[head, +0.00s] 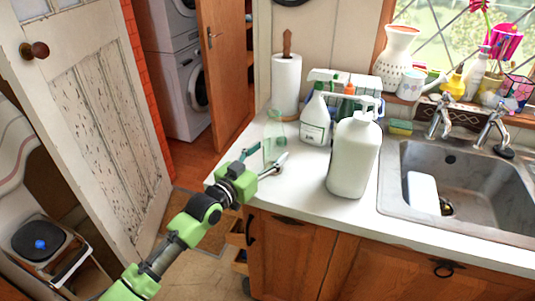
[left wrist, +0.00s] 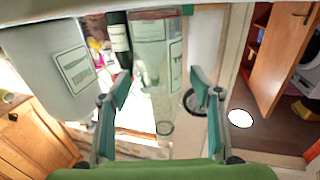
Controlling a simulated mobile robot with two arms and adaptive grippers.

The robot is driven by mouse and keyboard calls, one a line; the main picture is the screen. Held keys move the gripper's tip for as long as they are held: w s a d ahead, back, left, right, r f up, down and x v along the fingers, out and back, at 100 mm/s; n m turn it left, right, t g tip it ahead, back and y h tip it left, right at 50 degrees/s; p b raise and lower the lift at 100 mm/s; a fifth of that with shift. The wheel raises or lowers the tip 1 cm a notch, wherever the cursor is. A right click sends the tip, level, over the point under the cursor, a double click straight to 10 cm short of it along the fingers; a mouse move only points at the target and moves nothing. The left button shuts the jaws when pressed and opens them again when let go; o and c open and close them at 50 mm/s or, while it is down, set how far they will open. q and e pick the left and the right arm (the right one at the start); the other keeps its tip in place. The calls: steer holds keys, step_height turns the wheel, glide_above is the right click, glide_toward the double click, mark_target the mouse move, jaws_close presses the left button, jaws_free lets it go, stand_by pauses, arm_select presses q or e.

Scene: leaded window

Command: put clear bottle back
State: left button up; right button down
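The clear bottle (head: 273,138) is see-through with a faint green tint and stands on the white counter near its left edge. It also shows in the left wrist view (left wrist: 158,75), with a label on it. My left gripper (head: 265,161) is at the counter's left corner, low by the bottle. In the left wrist view my left gripper (left wrist: 160,95) is open, with one finger on each side of the bottle. A gap shows between the bottle and the right finger; I cannot tell whether the left finger touches. My right gripper is not in view.
A white spray bottle (head: 315,122) and a large white jug (head: 352,158) stand right of the clear bottle. A paper towel roll (head: 286,85) stands behind it. The sink (head: 400,160) is further right. Bare counter (head: 300,182) lies in front.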

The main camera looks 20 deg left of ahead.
arm_select(q)
steer(key=shift+r, duration=0.2)
steer(key=b+v, duration=0.1)
steer(key=v, duration=1.1)
